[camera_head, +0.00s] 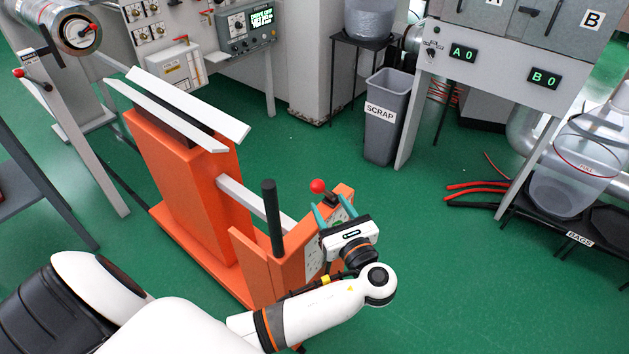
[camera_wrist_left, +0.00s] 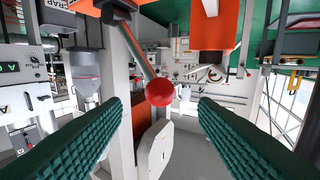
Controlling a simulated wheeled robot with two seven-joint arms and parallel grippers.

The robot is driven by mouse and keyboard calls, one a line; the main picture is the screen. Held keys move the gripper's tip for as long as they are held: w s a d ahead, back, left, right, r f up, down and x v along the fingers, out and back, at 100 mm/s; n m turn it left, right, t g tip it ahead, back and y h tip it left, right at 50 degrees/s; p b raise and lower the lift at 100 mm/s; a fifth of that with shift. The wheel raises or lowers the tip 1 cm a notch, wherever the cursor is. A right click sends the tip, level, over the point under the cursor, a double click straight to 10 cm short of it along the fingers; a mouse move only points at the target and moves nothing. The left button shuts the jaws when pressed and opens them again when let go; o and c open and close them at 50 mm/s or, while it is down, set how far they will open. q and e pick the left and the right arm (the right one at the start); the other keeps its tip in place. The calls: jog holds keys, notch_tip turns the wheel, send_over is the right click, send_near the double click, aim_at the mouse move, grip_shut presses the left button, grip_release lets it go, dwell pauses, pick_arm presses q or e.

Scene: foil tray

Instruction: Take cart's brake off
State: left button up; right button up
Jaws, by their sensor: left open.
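The orange cart (camera_head: 180,165) stands on the green floor, with two pale rails on top and a black upright handle (camera_head: 273,215) at its near end. A lever with a red ball knob (camera_head: 318,186) rises from the orange panel beside the handle. In the left wrist view the red knob (camera_wrist_left: 159,92) is on a slanted metal rod from a dark pivot. My left gripper (camera_head: 333,206) is open and empty close to the knob. Its green ribbed fingers (camera_wrist_left: 160,108) lie on either side of the knob in the wrist view; no contact shows. My right gripper is out of view.
A grey SCRAP bin (camera_head: 385,115) stands at the back, beside the cabinet with A0 and B0 displays (camera_head: 505,70). A BAGS rack (camera_head: 570,215) is at right. Another red-knobbed lever (camera_head: 30,78) is at far left. Green floor is free right of the cart.

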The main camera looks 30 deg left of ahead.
aim_at(319, 188)
pick_arm(q)
jog(key=x, duration=0.9)
jog(key=shift+w+a, duration=0.1)
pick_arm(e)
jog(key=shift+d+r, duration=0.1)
pick_arm(q)
jog(key=shift+c, duration=0.5)
